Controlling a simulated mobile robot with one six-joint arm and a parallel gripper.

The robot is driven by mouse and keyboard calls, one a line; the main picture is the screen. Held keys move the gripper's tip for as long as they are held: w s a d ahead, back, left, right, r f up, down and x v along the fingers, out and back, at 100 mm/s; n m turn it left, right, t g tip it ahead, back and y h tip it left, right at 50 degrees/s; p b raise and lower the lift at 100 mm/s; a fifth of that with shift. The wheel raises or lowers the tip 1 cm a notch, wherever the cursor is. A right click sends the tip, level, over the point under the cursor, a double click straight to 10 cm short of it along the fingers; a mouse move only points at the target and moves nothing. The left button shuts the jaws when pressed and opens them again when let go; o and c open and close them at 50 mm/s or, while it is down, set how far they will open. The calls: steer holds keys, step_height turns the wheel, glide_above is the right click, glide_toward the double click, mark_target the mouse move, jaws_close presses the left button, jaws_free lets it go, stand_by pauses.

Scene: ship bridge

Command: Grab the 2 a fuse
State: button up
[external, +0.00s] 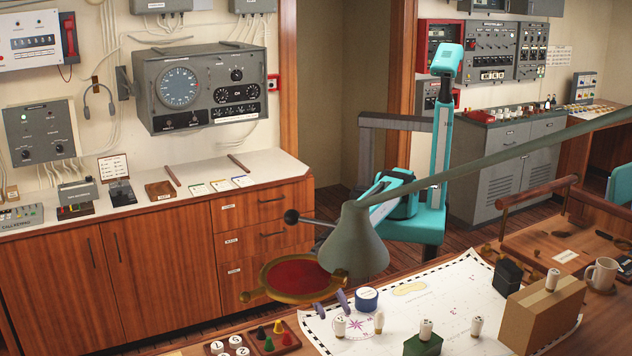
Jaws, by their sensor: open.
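One fuse (339,327) and a slimmer pale one (379,321) stand on the chart near the compass rose. Another fuse (426,330) is on a green block, one (476,325) is on the chart, and one (552,280) is on a cardboard-coloured box. Their markings are too small to read, so I cannot tell which is the 2 A fuse. My teal arm reaches behind the lamp shade, which hides my wrist. Two purple fingertips of what appears to be my gripper (336,301) show below the shade, apart and empty, above the nearer fuses.
The grey-green lamp shade (355,245) and its long arm cross the view.

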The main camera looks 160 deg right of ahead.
mark_target(338, 318)
steer(key=p+x, duration=0.1)
steer(key=x, duration=0.2)
steer(key=shift+w+a+r, duration=0.1)
steer(key=shift+w+r, duration=0.1)
steer(key=shift+x, duration=0.8)
steer(key=shift+f, duration=0.1)
steer(key=shift+c, duration=0.4)
steer(key=c, duration=1)
